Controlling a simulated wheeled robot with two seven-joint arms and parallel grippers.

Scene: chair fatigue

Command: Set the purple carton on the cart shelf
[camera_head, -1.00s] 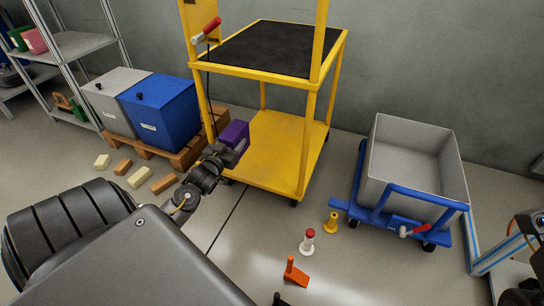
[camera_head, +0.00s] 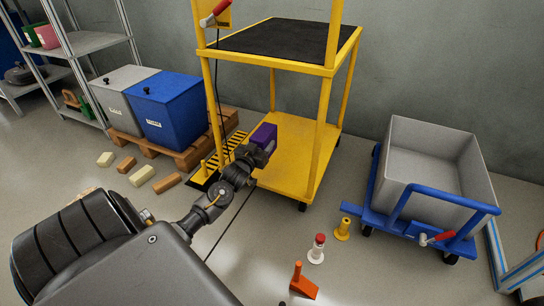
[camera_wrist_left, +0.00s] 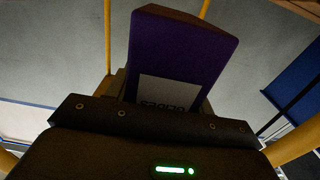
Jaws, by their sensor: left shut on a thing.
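The purple carton (camera_head: 264,136) is held in my left gripper (camera_head: 254,154) at the left side of the yellow cart (camera_head: 328,72). In the head view it overlaps the left edge of the cart's lower shelf (camera_head: 297,160), below the black-topped upper shelf (camera_head: 285,41). I cannot tell whether it touches the lower shelf. In the left wrist view the carton (camera_wrist_left: 178,55) stands up from the shut jaws, with a pale printed label partly hidden behind the gripper. My right gripper is not in view.
A blue bin (camera_head: 166,110) and a grey bin (camera_head: 117,95) stand on a wooden pallet (camera_head: 207,150) to the left. A blue trolley with a grey tub (camera_head: 424,165) is at the right. A white post with red top (camera_head: 317,248) and an orange wedge (camera_head: 303,283) are on the floor.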

